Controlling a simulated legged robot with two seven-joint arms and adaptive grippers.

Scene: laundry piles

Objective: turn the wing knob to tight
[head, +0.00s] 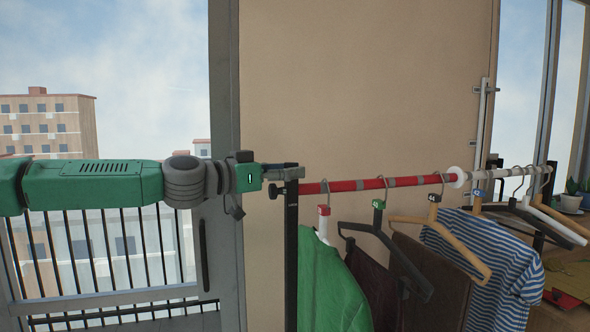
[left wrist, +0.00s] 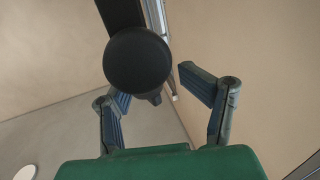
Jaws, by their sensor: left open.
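A small dark wing knob (head: 273,191) sticks out to the left of the black rack post (head: 291,235), just below its top. My left gripper (head: 287,172) is at the post's top, slightly above the knob, with its fingers pointing right. In the left wrist view, its two fingers (left wrist: 158,92) are spread apart. A round black end (left wrist: 138,62) lies ahead of the gap between them, with a small dark piece just below it. I cannot tell whether this round end is the knob or part of the rack, nor whether the fingers touch it. My right gripper is not in view.
A red and white rail (head: 345,185) runs right from the post. Several hangers with clothes hang on it, including a green shirt (head: 325,285) and a striped shirt (head: 500,260). A barred balcony railing (head: 110,260) is at the left, and a beige panel (head: 370,80) stands behind.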

